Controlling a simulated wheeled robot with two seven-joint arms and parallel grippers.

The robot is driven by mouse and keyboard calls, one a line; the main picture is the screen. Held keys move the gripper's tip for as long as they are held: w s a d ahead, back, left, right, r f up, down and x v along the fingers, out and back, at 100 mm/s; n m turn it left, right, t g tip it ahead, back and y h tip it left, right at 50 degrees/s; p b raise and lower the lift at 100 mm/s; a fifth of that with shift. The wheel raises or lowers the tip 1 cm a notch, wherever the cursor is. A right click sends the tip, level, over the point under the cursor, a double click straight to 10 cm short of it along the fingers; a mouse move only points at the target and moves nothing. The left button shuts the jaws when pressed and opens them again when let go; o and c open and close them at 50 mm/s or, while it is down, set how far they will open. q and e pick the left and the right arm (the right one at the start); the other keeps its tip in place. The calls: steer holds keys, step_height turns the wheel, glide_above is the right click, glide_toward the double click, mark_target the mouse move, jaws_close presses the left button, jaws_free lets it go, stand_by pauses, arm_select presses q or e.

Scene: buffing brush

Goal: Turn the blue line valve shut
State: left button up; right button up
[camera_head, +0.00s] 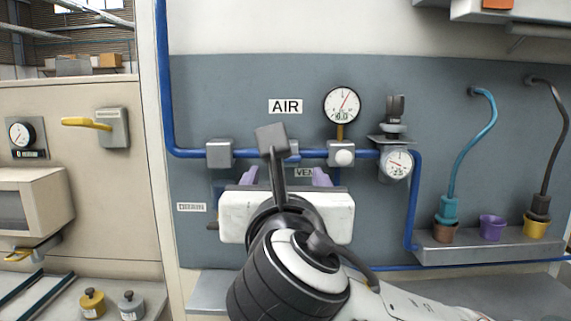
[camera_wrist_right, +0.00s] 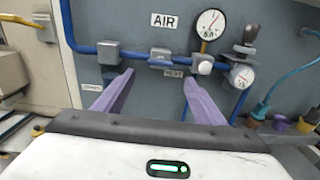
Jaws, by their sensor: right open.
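The blue line (camera_head: 262,155) runs down the left side of the grey panel, then across it under an AIR label (camera_head: 285,106). It also shows in the right wrist view (camera_wrist_right: 135,54). Grey blocks sit on it at left (camera_head: 219,153) and in the middle (camera_wrist_right: 160,57), the middle one mostly hidden by my arm in the head view. A white round knob (camera_head: 344,157) sits below a dial gauge (camera_head: 342,104). I cannot tell which part is the valve handle. My right gripper (camera_head: 283,178) is open and empty, its purple fingers (camera_wrist_right: 158,76) pointing at the panel below the line. My left gripper is out of view.
A second gauge (camera_head: 396,164) with a dark knob above it is right of the white knob. A shelf (camera_head: 480,247) holds coloured cups and hoses at right. A separate beige wall with a yellow lever (camera_head: 87,123) stands at left.

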steer(key=w+p, duration=0.1)
steer(key=w, duration=0.9)
steer(key=shift+w+r, duration=0.15)
steer(key=shift+r, duration=0.05)
steer(key=c, duration=1.1)
steer(key=shift+o, duration=0.2)
